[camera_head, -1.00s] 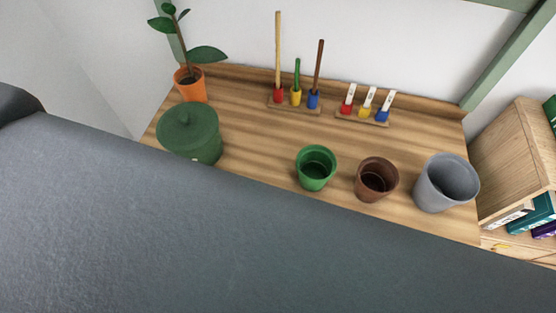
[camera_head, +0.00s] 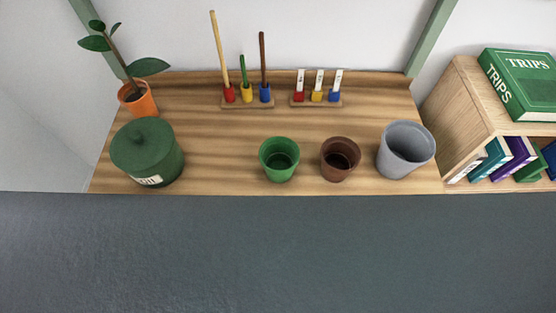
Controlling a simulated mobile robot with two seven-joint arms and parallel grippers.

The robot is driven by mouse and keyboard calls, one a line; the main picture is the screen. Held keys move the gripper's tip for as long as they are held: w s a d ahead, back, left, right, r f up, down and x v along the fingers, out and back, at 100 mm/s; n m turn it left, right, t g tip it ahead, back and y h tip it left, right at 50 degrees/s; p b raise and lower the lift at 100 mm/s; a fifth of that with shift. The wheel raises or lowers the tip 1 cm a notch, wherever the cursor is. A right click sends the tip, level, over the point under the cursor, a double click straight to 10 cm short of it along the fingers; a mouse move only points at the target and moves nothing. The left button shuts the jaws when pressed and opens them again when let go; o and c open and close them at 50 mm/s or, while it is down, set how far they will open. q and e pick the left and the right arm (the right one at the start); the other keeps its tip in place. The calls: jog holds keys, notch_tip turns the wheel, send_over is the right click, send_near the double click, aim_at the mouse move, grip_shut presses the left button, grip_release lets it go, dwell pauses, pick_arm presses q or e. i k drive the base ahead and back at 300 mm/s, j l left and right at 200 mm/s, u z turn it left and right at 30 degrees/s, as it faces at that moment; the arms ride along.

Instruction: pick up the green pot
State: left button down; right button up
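The green pot (camera_head: 279,160) is a small, open, empty-looking pot standing upright on the wooden tabletop (camera_head: 220,170), near the middle of its front part. A brown pot (camera_head: 340,160) stands just right of it, with a small gap between them. A grey pot (camera_head: 405,150), larger, stands further right. A larger dark green lidded container (camera_head: 147,153) with a pale label stands at the left. Neither of my grippers shows in the head view.
An orange pot with a plant (camera_head: 138,99) stands at the back left. A rack of long-handled tools (camera_head: 247,104) and a rack of labelled pieces (camera_head: 317,104) stand at the back. A bookshelf (camera_head: 462,110) is at right. A dark grey surface (camera_head: 280,250) fills the foreground.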

aim_at(279, 155)
jog(key=k+j+z, duration=0.15)
jog(key=z, duration=0.25)
jog(key=k+z, duration=0.45)
jog(key=z, duration=0.3)
jog(key=j, duration=0.1)
